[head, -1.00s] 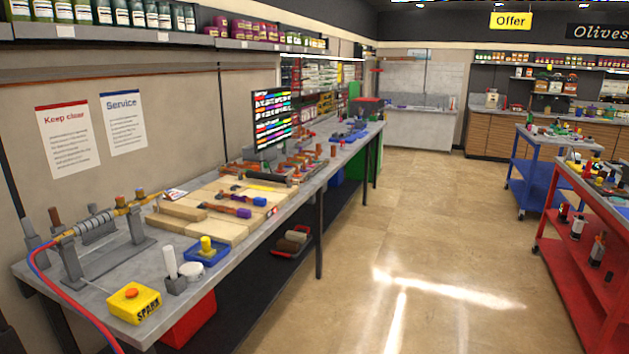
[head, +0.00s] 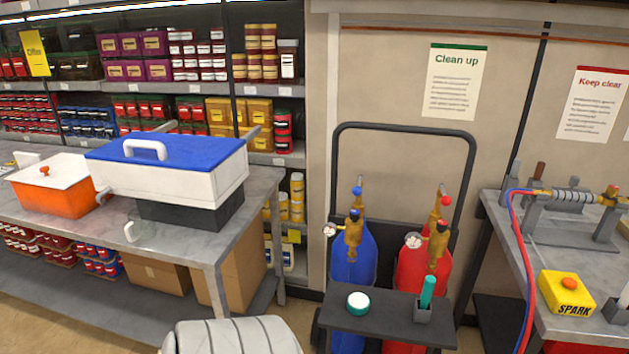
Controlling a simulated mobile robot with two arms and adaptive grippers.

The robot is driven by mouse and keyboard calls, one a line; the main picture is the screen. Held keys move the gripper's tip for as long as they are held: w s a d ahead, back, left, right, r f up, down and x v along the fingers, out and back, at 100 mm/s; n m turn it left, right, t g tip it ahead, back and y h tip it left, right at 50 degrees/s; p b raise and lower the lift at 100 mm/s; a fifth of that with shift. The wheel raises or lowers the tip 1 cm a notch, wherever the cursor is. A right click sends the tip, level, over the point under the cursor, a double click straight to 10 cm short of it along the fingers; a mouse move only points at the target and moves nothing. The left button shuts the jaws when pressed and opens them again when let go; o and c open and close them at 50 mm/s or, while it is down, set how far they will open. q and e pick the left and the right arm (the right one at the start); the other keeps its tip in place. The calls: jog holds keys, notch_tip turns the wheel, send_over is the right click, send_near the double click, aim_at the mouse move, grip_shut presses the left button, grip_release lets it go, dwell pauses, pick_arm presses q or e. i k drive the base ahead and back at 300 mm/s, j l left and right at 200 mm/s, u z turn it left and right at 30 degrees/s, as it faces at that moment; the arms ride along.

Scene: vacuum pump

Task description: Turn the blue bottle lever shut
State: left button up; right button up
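The blue bottle (head: 352,262) stands upright on a dark cart beside the red bottle (head: 407,272). On top of it is a brass valve (head: 353,232) with a small round gauge (head: 330,231) on its left. A small blue knob (head: 357,191) shows above the valve; from here I cannot tell which way a lever is turned. The lower part of the bottle is partly hidden behind the cart's dark shelf (head: 385,312). Neither of my grippers is in view.
A teal-and-white jar (head: 358,302) and a teal stick in a holder (head: 423,309) stand on the shelf in front of the bottles. A workbench with a yellow SPARK box (head: 567,294) is at right. A table with a blue-lidded cooler (head: 170,165) is at left.

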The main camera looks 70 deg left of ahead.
aim_at(356, 191)
jog(key=u, duration=1.9)
jog(key=i+j, duration=0.1)
jog(key=i, duration=0.3)
jog(key=i+j, duration=0.1)
jog(key=i, duration=0.3)
jog(key=z, duration=0.05)
